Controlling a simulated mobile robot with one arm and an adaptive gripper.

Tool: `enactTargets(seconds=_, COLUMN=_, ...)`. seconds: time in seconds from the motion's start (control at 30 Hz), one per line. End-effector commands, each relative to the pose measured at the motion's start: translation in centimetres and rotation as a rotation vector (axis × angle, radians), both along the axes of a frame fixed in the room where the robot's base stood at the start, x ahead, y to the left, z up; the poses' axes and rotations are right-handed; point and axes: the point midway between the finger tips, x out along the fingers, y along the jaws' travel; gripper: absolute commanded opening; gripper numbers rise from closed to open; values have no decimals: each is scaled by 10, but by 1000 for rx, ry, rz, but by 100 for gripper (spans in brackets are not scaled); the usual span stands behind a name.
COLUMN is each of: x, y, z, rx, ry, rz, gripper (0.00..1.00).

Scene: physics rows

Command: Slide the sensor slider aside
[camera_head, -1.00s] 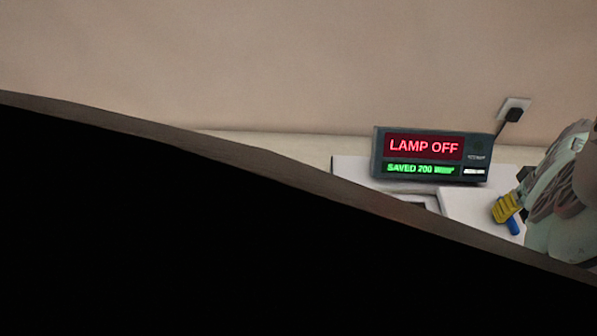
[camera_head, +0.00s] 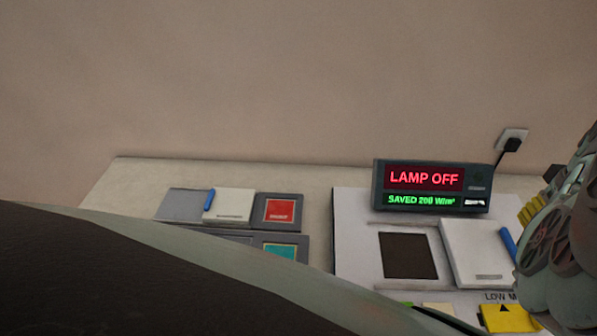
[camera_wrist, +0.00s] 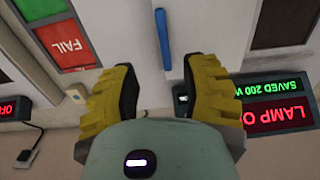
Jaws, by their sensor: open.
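The sensor slider is a white sliding cover (camera_head: 472,252) with a blue upright handle (camera_head: 508,243) on its right edge. It sits right of a dark square window (camera_head: 408,255), which is uncovered, on a white panel at the right of the head view. My gripper (camera_head: 532,208) shows only partly at the right edge of that view, close to the handle. In the wrist view, which is upside down, my gripper (camera_wrist: 160,88) is open with two yellow fingers. The blue handle (camera_wrist: 162,38) stands beyond and between them, and I see no contact.
A display (camera_head: 430,186) behind the panel reads LAMP OFF. At left is a smaller slider (camera_head: 229,205) with red (camera_head: 280,210) and teal squares. A yellow block (camera_head: 507,318) lies at the front. In the wrist view a red FAIL tile (camera_wrist: 72,45) is at left. A dark shape covers the lower left.

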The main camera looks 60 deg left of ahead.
Motion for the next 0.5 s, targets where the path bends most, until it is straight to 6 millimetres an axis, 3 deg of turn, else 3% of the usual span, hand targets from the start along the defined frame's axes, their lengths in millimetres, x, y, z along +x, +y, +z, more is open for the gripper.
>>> enactTargets(seconds=0.5, x=1, y=4, z=20, rx=2, ry=-8, rz=9, gripper=45)
